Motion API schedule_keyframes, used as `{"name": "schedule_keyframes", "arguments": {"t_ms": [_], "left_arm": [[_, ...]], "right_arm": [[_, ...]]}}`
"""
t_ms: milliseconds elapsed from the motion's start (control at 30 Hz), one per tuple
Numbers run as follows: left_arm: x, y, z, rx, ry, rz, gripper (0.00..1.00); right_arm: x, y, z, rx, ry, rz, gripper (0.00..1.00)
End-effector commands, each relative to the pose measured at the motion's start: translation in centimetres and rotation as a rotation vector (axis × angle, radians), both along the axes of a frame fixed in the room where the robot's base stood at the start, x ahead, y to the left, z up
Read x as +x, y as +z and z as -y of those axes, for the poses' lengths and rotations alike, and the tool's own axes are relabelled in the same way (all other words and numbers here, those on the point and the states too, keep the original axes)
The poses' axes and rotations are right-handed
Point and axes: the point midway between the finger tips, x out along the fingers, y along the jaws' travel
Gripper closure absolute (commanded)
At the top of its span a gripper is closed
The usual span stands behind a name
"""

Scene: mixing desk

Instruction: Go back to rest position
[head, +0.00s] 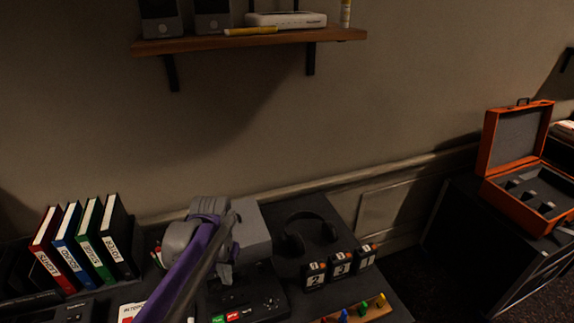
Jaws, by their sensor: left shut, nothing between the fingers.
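My left arm reaches in from the bottom of the head view, grey and purple. Its gripper (226,277) is shut and empty, pointing down just over the black mixing device (262,298) on the desk. I cannot tell whether the fingertips touch the device. The arm covers part of the device and of the grey box (254,232) behind it. My right gripper is not in view.
Red, blue, green and black binders (118,240) stand at the left. Headphones (296,244), numbered black blocks (340,264) and a wooden board with coloured pegs (352,311) lie to the right. A shelf (230,40) hangs above. An open orange case (515,150) stands far right.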

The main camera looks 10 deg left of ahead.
Motion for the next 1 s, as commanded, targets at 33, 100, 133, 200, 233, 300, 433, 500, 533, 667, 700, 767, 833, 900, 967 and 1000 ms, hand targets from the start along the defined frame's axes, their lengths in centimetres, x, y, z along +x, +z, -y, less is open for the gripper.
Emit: {"name": "schedule_keyframes", "arguments": {"t_ms": [33, 100, 133, 200, 233, 300, 433, 500, 533, 667, 700, 767, 833, 900, 967, 1000], "left_arm": [[-0.1, 0.1, 0.1, 0.0, -0.001, 0.003, 1.0], [-0.7, 0.5, 0.4, 0.002, -0.002, 0.017, 1.0], [-1.0, 0.7, 0.6, 0.004, -0.003, 0.028, 1.0], [-2.3, 1.4, 1.4, 0.008, -0.005, 0.062, 1.0], [-3.0, 1.7, 1.7, 0.009, -0.006, 0.08, 1.0], [-4.9, 2.4, 2.7, 0.014, -0.011, 0.133, 1.0], [-8.6, 3.0, 4.3, 0.018, -0.017, 0.24, 1.0], [-10.4, 3.0, 5.0, 0.019, -0.019, 0.296, 1.0], [-11.2, 3.0, 5.3, 0.017, -0.021, 0.318, 1.0], [-13.7, 2.4, 6.2, 0.013, -0.024, 0.401, 1.0], [-14.2, 2.2, 6.4, 0.011, -0.025, 0.421, 1.0], [-14.8, 1.9, 6.5, 0.01, -0.026, 0.443, 1.0], [-15.2, 1.7, 6.7, 0.007, -0.026, 0.46, 1.0], [-15.5, 1.5, 6.8, 0.006, -0.026, 0.469, 1.0], [-15.5, 1.5, 6.8, 0.006, -0.026, 0.472, 1.0], [-15.5, 1.5, 6.8, 0.006, -0.026, 0.473, 1.0]], "right_arm": [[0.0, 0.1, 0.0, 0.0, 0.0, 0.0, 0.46], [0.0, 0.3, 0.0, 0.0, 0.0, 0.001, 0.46], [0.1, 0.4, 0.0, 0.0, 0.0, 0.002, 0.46], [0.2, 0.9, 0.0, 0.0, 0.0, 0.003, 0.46], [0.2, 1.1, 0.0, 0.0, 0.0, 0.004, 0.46], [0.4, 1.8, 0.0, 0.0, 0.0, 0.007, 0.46], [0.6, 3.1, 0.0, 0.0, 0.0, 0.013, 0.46], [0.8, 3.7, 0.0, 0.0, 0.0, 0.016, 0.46], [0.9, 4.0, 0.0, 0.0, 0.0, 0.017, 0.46], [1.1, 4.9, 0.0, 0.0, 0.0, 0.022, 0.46], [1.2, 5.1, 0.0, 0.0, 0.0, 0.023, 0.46], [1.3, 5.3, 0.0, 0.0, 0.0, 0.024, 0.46], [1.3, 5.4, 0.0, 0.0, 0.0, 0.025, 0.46], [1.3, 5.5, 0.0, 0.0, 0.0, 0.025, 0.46], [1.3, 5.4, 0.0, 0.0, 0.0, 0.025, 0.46], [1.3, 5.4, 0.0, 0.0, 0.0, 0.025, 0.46]]}}
